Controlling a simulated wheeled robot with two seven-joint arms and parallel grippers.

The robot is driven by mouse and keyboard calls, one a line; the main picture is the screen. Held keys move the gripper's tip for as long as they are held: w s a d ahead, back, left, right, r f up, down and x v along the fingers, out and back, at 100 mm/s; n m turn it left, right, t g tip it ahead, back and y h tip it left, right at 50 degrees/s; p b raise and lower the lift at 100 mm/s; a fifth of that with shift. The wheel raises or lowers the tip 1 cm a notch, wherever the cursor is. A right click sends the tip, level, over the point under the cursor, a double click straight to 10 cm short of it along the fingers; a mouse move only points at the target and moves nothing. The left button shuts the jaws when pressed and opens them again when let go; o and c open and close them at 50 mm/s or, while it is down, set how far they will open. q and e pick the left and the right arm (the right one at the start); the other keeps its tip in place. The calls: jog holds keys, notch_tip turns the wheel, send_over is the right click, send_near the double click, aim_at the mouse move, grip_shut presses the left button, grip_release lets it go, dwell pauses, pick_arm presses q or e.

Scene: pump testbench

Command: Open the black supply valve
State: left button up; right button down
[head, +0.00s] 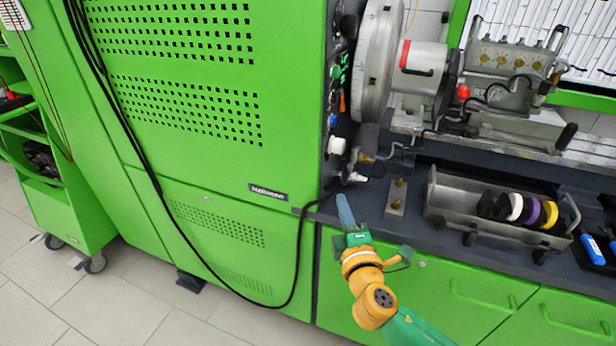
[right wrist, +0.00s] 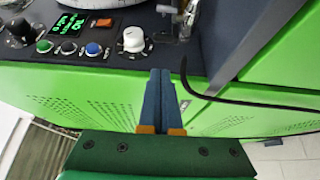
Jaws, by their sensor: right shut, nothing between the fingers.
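My right gripper (head: 345,208) is shut and empty, its blue fingers pointing up in front of the bench edge, below the side panel of the green cabinet. In the right wrist view its closed fingertips (right wrist: 160,76) are just below the panel edge, apart from the knobs. That view shows a black knob (right wrist: 19,29) at the far left of the panel and a white knob (right wrist: 133,39) nearer the fingers. The white knob also shows in the head view (head: 337,145). I cannot tell which part is the black supply valve. My left gripper is out of view.
The green cabinet (head: 240,150) stands left of the fingers, with a black cable hanging down its front. Pipe fittings (head: 353,178) stick out near the bench corner. A metal block (head: 396,198) and a metal tray (head: 433,193) with coloured rings lie to the right.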

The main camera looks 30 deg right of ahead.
jog(key=x, duration=0.9)
jog(key=shift+d+p, duration=0.35)
jog(key=shift+d, duration=0.15)
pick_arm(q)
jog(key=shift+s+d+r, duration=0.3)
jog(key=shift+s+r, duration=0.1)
pick_arm(e)
jog(key=shift+r, duration=0.1)
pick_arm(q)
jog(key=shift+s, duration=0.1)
pick_arm(e)
jog(key=shift+s+d+n+y, duration=0.2)
jog(key=shift+s+n+y, duration=0.1)
jog(key=shift+y, duration=0.3)
